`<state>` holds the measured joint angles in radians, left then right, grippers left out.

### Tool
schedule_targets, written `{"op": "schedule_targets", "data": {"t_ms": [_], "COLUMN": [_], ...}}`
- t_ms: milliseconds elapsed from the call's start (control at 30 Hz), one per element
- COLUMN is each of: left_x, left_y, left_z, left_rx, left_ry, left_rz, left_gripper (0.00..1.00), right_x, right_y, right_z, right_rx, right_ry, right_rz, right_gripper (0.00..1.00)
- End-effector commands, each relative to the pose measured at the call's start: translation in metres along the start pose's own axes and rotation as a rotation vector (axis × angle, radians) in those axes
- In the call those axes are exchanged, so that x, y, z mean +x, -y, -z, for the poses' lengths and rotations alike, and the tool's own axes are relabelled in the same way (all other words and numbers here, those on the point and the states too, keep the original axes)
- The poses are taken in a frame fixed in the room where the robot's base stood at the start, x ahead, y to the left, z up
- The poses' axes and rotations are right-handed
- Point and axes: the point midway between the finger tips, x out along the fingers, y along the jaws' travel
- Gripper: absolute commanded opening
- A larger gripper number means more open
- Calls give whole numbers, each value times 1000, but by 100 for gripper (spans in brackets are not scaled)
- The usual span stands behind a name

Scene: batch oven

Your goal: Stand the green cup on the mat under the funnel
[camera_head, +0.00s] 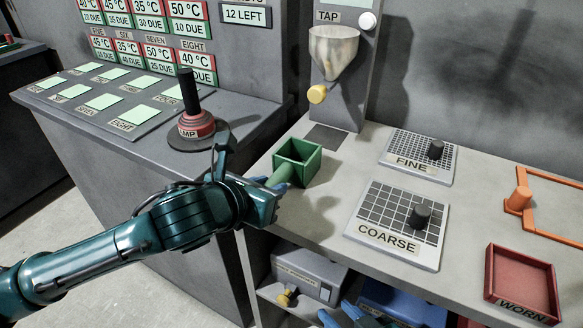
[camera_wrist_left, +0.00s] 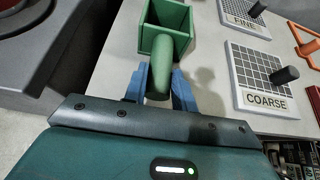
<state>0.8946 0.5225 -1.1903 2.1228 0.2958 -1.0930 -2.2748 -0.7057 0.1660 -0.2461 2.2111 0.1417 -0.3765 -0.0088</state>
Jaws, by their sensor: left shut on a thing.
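The green cup (camera_head: 297,160) is a square, open-topped box with a round handle, upright at the counter's left edge. It also shows in the left wrist view (camera_wrist_left: 166,28). My left gripper (camera_head: 271,181) is shut on the cup's handle (camera_wrist_left: 161,70), with a blue finger on each side. I cannot tell whether the cup touches the counter. The mat (camera_head: 325,138) is a dark square just behind and right of the cup, bare where it shows. The funnel (camera_head: 333,50) hangs above the mat. My right gripper (camera_head: 340,314) shows only its blue fingertips, apart, at the bottom edge.
The FINE (camera_head: 405,165) and COARSE (camera_head: 375,238) grid plates with black knobs lie to the right. A red WORN tray (camera_head: 522,278) and an orange frame (camera_head: 560,236) are farther right. A black lamp-like lever (camera_head: 188,92) stands left.

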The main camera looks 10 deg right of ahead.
Motion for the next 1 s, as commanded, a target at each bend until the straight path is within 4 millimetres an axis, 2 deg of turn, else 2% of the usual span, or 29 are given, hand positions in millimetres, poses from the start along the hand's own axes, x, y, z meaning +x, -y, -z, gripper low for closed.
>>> {"op": "schedule_targets", "data": {"t_ms": [267,1000], "left_x": [-1,-12], "left_y": [0,0], "left_z": [-2,-22], "left_rx": [0,0], "left_ry": [1,0], "left_rz": [0,-1], "left_gripper": [0,0], "right_x": [-1,-14], "right_y": [1,6], "right_z": [4,30], "right_rx": [0,0], "right_ry": [-7,-6], "right_rz": [1,1], "right_gripper": [36,36]}}
